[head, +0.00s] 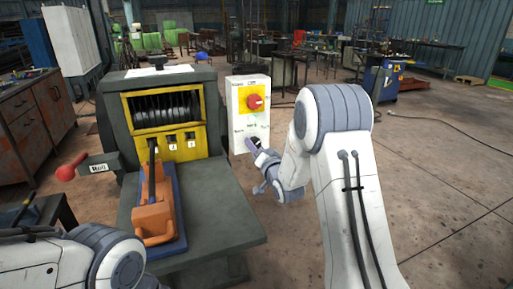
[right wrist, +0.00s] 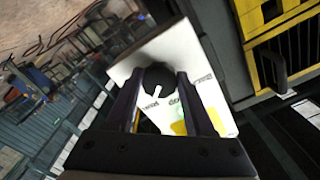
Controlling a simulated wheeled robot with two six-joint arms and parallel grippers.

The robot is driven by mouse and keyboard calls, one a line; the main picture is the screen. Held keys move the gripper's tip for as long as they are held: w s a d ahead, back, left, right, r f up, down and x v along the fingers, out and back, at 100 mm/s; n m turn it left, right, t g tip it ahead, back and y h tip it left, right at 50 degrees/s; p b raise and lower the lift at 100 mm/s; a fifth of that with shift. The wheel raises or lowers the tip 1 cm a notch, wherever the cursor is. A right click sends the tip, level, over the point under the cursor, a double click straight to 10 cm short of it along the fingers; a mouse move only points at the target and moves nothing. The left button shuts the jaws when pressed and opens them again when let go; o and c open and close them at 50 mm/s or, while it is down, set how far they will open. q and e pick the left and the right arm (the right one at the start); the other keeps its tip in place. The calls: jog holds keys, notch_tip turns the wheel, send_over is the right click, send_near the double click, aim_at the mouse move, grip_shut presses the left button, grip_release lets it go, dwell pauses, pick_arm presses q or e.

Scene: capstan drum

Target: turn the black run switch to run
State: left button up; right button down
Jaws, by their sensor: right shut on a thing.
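The black run switch (right wrist: 157,79) is a round knob with a white pointer mark on the white control box (right wrist: 208,74). In the right wrist view both fingers of my right gripper (right wrist: 158,88) are shut on the knob, one on each side. The pointer slants between the printed labels, which are too blurred to read surely. In the head view the box (head: 233,101) stands right of the machine, and my right gripper (head: 257,145) meets its lower front and mostly hides the switch. My left arm shows at the lower left; its gripper is out of view.
A red knob (head: 254,101) on a yellow plate sits above the switch. The green-grey machine (head: 115,97) has a yellow-framed drum window. A red-balled lever (head: 66,173) sticks out left. An orange part (head: 157,222) lies on a blue pad. The floor at right is open.

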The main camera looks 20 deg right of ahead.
jog(key=shift+c, duration=1.3)
grip_release()
jog(key=shift+s, duration=0.1)
jog(key=s, duration=1)
jog(key=shift+s+d, duration=0.2)
